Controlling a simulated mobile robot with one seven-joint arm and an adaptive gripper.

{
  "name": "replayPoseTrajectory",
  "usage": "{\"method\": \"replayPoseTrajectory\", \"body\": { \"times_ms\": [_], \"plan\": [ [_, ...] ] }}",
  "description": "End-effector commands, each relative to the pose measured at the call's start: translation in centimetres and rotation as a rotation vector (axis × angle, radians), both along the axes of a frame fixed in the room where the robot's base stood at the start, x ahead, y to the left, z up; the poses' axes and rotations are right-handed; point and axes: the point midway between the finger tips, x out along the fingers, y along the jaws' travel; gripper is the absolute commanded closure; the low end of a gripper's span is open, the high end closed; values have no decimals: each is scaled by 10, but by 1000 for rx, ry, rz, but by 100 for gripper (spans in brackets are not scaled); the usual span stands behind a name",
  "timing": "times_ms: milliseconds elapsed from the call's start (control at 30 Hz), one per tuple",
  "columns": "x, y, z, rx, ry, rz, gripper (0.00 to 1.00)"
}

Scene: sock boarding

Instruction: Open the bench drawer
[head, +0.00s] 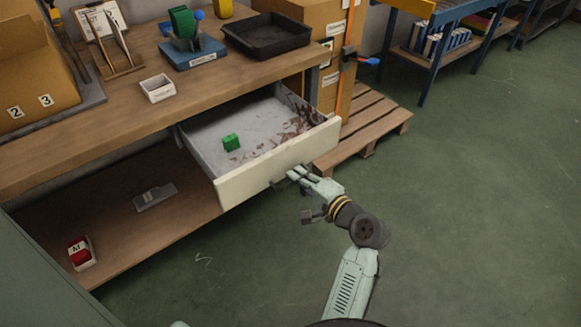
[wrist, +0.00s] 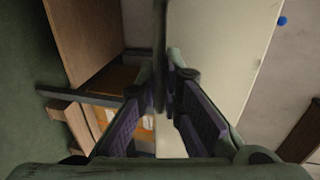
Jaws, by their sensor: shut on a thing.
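The bench drawer (head: 272,165) stands pulled out from under the bench top in the head view, its grey inside showing. A small green block (head: 231,142) lies in it, and brown stains mark its right side. My gripper (head: 292,178) is at the front panel's outer face, shut on the drawer handle, which is mostly hidden by the fingers. In the wrist view, the fingers (wrist: 162,108) close around the dark bar of the handle (wrist: 160,50), with the pale drawer front (wrist: 205,50) beside it.
The wooden bench top (head: 120,115) carries a small white tray (head: 158,88), a black tray (head: 268,36) and a blue stand (head: 193,54). A lower shelf (head: 110,235) lies left of the drawer. A wooden pallet (head: 368,125) stands behind right. Green floor at right is clear.

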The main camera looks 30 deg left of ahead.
Motion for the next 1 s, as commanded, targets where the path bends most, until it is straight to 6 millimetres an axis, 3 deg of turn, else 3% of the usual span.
{"method": "replayPoseTrajectory", "body": {
  "times_ms": [467, 500, 633, 1000],
  "plan": [
    [-3, -5, 0, 0, 0, 2, 100],
    [-3, -5, 0, 0, 0, 2, 92],
    [-3, -5, 0, 0, 0, 1, 84],
    [-4, -11, 1, 0, 1, -2, 84]
  ]
}}
